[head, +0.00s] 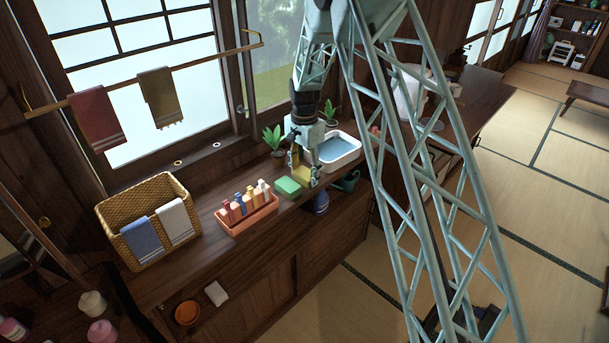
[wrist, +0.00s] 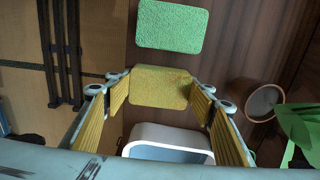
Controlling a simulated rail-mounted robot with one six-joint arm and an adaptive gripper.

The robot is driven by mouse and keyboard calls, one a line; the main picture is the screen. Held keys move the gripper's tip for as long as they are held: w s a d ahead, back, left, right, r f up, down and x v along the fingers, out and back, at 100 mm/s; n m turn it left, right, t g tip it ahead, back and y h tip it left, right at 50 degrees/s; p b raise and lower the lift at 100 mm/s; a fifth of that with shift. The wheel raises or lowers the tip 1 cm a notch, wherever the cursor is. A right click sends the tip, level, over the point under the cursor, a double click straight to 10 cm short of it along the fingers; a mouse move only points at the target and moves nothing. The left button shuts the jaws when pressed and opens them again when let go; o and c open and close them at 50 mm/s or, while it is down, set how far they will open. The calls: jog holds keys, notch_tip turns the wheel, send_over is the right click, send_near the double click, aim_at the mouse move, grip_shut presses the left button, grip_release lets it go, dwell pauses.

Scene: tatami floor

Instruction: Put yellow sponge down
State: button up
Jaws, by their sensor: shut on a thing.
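The yellow sponge (wrist: 160,87) is between the fingers of my gripper (wrist: 158,80) in the wrist view. In the head view the sponge (head: 303,176) shows under my gripper (head: 303,168), over the dark wooden counter (head: 200,258). My gripper is shut on it, with a finger at each side. The green sponge (head: 288,187) lies flat on the counter just left of it. In the wrist view the green sponge (wrist: 171,26) is above the yellow one, with a narrow gap between. I cannot tell whether the yellow sponge touches the counter.
A white basin (head: 345,160) of water stands right of the gripper. A potted plant (head: 275,140) is behind it. An orange rack (head: 250,222) of bottles and a wicker basket (head: 115,217) with towels are to the left. The counter's front edge is close by.

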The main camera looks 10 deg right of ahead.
aim_at(304, 173)
jog(key=shift+f, duration=0.1)
jog(key=o, duration=0.3)
jog(key=shift+f, duration=0.1)
jog(key=o, duration=0.5)
jog(key=shift+r, duration=0.2)
jog(key=shift+r+p, duration=0.9)
jog(key=shift+r, duration=5.1)
jog(key=shift+r, duration=0.1)
